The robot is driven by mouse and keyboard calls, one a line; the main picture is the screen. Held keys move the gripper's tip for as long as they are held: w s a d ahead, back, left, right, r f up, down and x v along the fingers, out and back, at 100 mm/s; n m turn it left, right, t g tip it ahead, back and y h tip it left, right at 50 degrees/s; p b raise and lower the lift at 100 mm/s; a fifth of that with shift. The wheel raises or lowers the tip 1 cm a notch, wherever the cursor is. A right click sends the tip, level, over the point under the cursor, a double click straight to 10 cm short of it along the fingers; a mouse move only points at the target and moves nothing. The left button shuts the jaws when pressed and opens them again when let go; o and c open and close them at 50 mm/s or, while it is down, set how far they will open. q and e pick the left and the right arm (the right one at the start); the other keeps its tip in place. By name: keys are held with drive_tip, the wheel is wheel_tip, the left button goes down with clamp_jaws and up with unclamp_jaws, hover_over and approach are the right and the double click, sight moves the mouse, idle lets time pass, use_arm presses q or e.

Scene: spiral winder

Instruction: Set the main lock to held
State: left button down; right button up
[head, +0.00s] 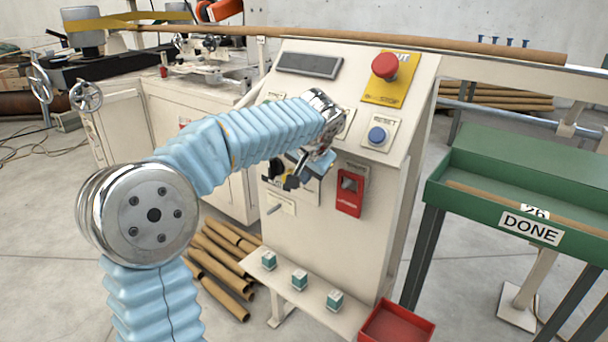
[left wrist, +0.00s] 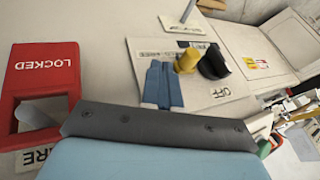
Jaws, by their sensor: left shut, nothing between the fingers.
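A panel plate (left wrist: 212,62) on the cream console carries a black knob (left wrist: 213,63) and a yellow knob or peg (left wrist: 187,61), with "OFF" printed beside the black knob. My left gripper (left wrist: 162,85) is shut and empty. Its blue fingertips are in front of the plate, close to the yellow peg; I cannot tell whether they touch it. A red "LOCKED" holder (left wrist: 42,75) is left of the gripper, and it also shows in the head view (head: 349,192). In the head view the left gripper (head: 289,184) hides part of the plate. My right gripper is not seen.
The console also has a red emergency button (head: 385,66), a blue reset button (head: 377,135) and a dark display (head: 309,65). Below are a shelf with teal blocks (head: 299,280) and a red tray (head: 398,325). A green "DONE" table (head: 520,158) stands to the right.

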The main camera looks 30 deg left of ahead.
use_arm(q)
drive_tip(key=v, duration=1)
idle(0.3)
